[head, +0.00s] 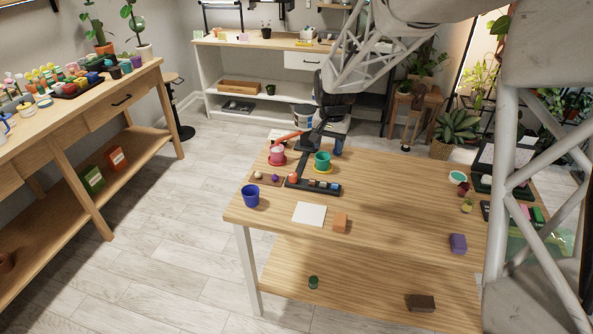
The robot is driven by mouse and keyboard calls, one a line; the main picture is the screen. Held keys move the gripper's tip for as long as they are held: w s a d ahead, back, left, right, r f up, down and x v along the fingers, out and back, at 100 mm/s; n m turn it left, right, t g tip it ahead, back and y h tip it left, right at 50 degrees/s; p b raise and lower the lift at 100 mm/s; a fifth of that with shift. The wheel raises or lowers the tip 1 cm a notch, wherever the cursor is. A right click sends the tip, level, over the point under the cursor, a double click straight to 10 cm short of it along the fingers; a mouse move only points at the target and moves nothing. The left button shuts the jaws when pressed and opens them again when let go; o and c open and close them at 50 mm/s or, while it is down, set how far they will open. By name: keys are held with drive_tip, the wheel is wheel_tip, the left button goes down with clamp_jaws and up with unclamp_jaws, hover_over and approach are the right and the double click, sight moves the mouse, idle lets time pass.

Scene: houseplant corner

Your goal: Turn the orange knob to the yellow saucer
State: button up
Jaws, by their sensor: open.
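The yellow saucer (316,170) is on the wooden table, with a teal pot (322,159) standing on it. To its left a red saucer (271,160) holds a pink pot (277,153). A black stand (303,168) runs between the saucers, with a red-orange spout-like bar (287,136) reaching left over the pink pot. A round orange thing (293,177), likely the orange knob, is on the stand's front strip; its pointing direction is too small to tell. My gripper (335,143) is open above the table's far edge, behind the teal pot; its fingertips are partly hidden and apart from the orange thing.
A blue pot (250,196), a white sheet (310,214) and an orange-brown block (341,223) lie at the front left. A small brown board (266,180) with small balls is left of the stand. A purple block (458,243) is at right. The table's middle is clear.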

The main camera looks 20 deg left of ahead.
hover_over(293, 174)
drive_tip(key=shift+g, duration=0.3)
wheel_tip(293, 174, down, 12)
drive_tip(key=shift+r, duration=0.25)
drive_tip(key=shift+f, duration=0.15)
drive_tip(key=shift+f, duration=3.75)
drive_tip(key=c, duration=0.9)
